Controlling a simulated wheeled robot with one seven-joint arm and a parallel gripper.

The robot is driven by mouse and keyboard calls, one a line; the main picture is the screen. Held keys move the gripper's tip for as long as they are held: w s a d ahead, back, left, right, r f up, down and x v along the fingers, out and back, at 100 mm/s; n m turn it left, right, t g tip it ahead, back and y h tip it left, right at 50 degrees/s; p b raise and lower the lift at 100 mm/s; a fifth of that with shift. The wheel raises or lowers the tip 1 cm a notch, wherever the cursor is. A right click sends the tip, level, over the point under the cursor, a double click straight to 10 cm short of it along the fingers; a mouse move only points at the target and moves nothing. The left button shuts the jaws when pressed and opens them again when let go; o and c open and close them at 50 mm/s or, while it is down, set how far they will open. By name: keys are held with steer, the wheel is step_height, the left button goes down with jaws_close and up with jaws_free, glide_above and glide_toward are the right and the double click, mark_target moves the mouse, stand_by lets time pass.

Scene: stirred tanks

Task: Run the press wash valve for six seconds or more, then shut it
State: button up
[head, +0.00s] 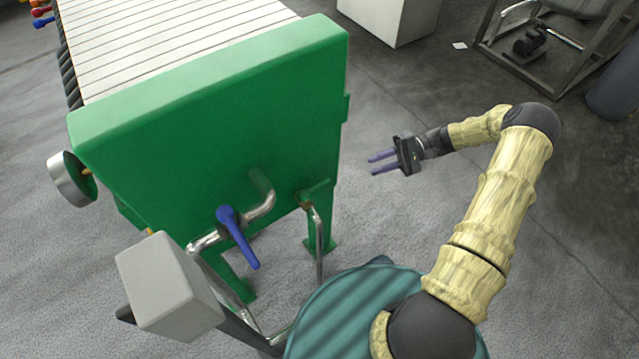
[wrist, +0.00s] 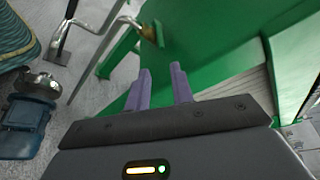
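The green press (head: 210,120) stands at the left with its end plate facing me. A valve with a blue lever (head: 238,238) sits on a silver pipe (head: 262,203) low on that end plate. The lever points down and slightly right, across the pipe's run. My gripper (head: 371,165) is in the air to the right of the press, well apart from the lever. Its two purple fingers are open and empty. The wrist view shows the open fingers (wrist: 160,72) in front of the green frame (wrist: 210,50). A silver pipe (wrist: 100,25) runs at its top left.
A grey box (head: 165,285) stands in front of the press at lower left. A round metal disc (head: 72,178) juts from its left side. A white cabinet (head: 390,20) and a metal frame with a motor (head: 530,40) stand behind. The floor right of the press is clear.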

mark_target(328, 183)
steer(key=x, duration=1.7)
steer(key=shift+s+a, duration=0.1)
steer(key=shift+a, duration=0.1)
jaws_close()
